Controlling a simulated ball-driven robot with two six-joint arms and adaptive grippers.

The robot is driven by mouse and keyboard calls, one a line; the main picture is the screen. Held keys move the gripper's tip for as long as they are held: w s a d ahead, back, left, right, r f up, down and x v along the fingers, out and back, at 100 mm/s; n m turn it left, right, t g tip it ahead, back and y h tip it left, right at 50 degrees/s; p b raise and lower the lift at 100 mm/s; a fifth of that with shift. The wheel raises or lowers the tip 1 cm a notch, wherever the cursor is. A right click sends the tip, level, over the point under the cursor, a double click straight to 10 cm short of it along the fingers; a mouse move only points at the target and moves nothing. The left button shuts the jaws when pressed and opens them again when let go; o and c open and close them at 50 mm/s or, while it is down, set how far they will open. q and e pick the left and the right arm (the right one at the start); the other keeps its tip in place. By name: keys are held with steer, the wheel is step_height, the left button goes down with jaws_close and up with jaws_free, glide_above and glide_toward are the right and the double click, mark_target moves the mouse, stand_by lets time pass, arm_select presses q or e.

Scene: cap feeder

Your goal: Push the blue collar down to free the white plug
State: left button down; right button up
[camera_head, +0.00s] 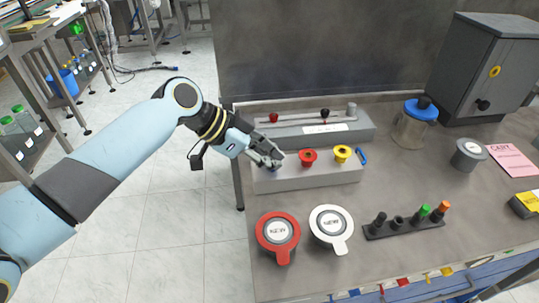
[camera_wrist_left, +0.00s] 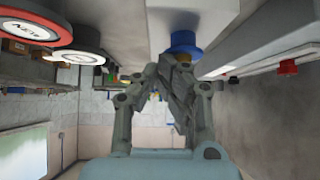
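The blue collar (camera_wrist_left: 184,42) shows in the wrist view at the top centre, just past the fingertips, against the pale grey block. In the head view it is mostly hidden by my left gripper (camera_head: 277,160), at the left end of the front grey block (camera_head: 325,178). In the wrist view my left gripper (camera_wrist_left: 165,66) has its fingers together, with nothing seen between them. I cannot tell whether they touch the collar. The white plug cannot be made out. My right gripper is not in view.
A red collar (camera_head: 308,156) and a yellow collar (camera_head: 342,153) stand on the same block, with a blue piece (camera_head: 362,156) beside it. A rear grey fixture (camera_head: 350,132) stands behind. Red (camera_head: 278,231) and white (camera_head: 330,226) round holders lie in front. A blue-lidded jar (camera_head: 413,130) stands right.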

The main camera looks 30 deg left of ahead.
arm_select(q)
steer(key=shift+s+a+f, duration=0.1)
steer(key=shift+s+f, duration=0.3)
steer(key=shift+f, duration=0.1)
steer(key=v, duration=0.8)
steer(key=shift+w+r, duration=0.35)
steer(key=shift+r, duration=0.05)
steer(key=s+a+f+n+y+b, duration=0.2)
steer(key=s+a+f+n, duration=0.15)
steer(key=f, duration=0.85)
steer(key=s+a+f+n+g+y+b, duration=0.1)
steer(key=s+a+f+n+y+b, duration=0.2)
steer(key=f, duration=0.8)
steer(key=s+a+f+n+y+b, duration=0.1)
steer(key=s+a+f+n+b, duration=0.2)
steer(key=f, duration=0.9)
steer(key=s+d+f+g+b, duration=0.1)
steer(key=s+f, duration=0.6)
steer(key=s, duration=0.3)
steer(key=s+d+f+g+y+b, duration=0.1)
steer(key=s+d+f+b, duration=0.1)
steer(key=s+f, duration=0.5)
steer(key=s+d+f+g+b, duration=0.1)
steer(key=s+f, duration=0.6)
steer(key=s, duration=0.7)
steer(key=shift+d+n+g+y+b, duration=0.25)
steer(key=shift+n+g+y+b, duration=0.15)
steer(key=shift+b, duration=0.15)
